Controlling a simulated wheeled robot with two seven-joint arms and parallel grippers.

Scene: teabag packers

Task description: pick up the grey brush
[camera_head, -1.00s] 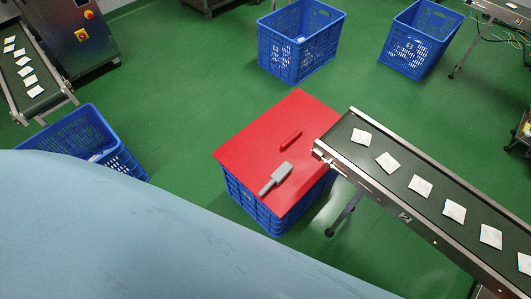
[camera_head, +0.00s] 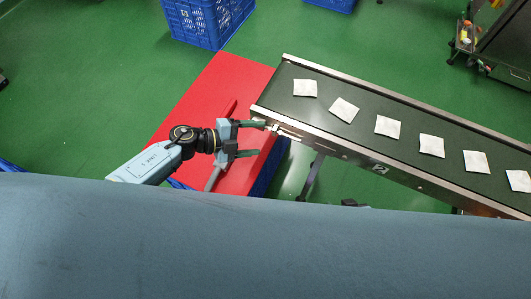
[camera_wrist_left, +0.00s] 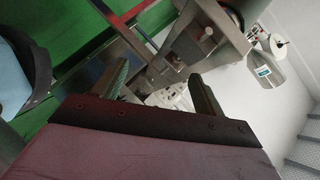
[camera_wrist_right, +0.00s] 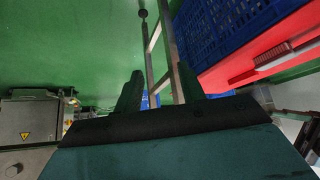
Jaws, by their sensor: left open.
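The grey brush lies on a red board (camera_head: 190,110) on top of a blue crate. In the head view its grey handle (camera_head: 212,178) shows below my left gripper (camera_head: 262,139); the rest is hidden by the gripper. My left gripper is over the board's right part, open, with nothing between its fingers, which also show in the left wrist view (camera_wrist_left: 160,85). In the right wrist view, a brush (camera_wrist_right: 275,54), seemingly the grey one, lies on the red board. My right gripper (camera_wrist_right: 158,82) has its fingers apart and empty, left of the board.
A red bar-like object (camera_head: 229,108) lies on the board beyond my left gripper. A conveyor (camera_head: 360,135) with several white teabag packets borders the board on the right. A blue crate (camera_head: 205,20) stands behind. Green floor (camera_head: 80,80) is open at left.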

